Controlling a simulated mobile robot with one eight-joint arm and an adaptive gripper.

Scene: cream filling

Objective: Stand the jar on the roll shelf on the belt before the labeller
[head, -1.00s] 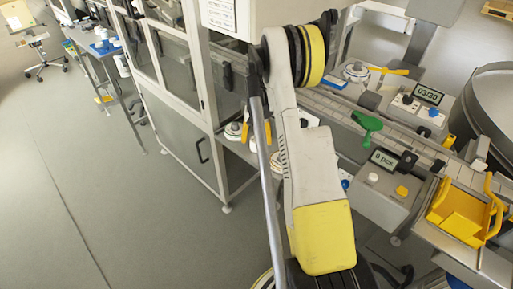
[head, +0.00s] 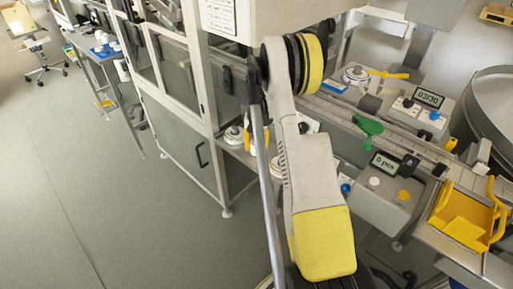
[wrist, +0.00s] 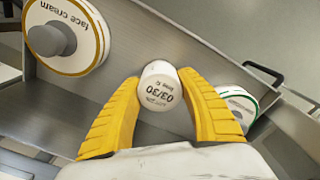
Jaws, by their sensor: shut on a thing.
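In the wrist view the jar (wrist: 160,88) shows its white round lid, printed "03/30", facing the camera. My gripper (wrist: 160,95) is shut on it, one yellow finger on each side. The grey roll shelf (wrist: 110,75) is below; I cannot tell whether the jar touches it. The belt (head: 408,146) runs diagonally on the right, apart from the gripper.
A "face cream" label roll (wrist: 65,35) lies left of the jar, and a green-rimmed roll (wrist: 238,103) right of it. Near the belt are a green piece (head: 368,125), a "0 pcs" counter box (head: 385,195), a "03/30" display box (head: 425,108) and a yellow tray (head: 463,215).

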